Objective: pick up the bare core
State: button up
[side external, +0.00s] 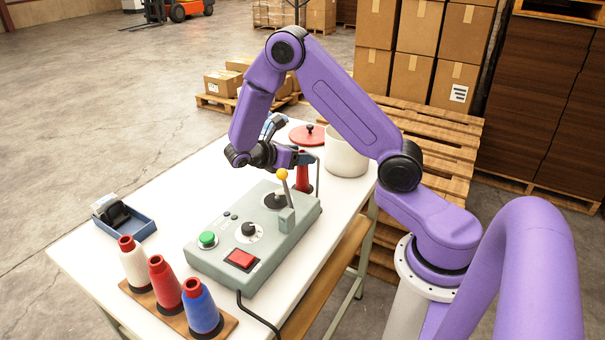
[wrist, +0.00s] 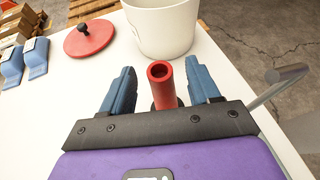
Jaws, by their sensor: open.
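The bare core is a slim red tube (wrist: 162,86), hollow at the top, with no thread on it. In the wrist view it stands between the two blue fingers of my gripper (wrist: 162,88), with a visible gap on each side. My gripper is open and holds nothing. The side view shows the red core (side external: 303,180) upright on the white table, partly hidden behind the control box's lever, with my gripper (side external: 297,158) at its upper part. The core's base is mostly hidden in the wrist view.
A white pot (wrist: 165,28) and red lid (wrist: 88,38) lie beyond the core. A grey-ended rod (wrist: 287,73) is close on the right. The control box (side external: 245,235), thread cones (side external: 165,283) and blue tray (side external: 124,218) occupy the table's near part.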

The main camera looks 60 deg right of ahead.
grip_shut()
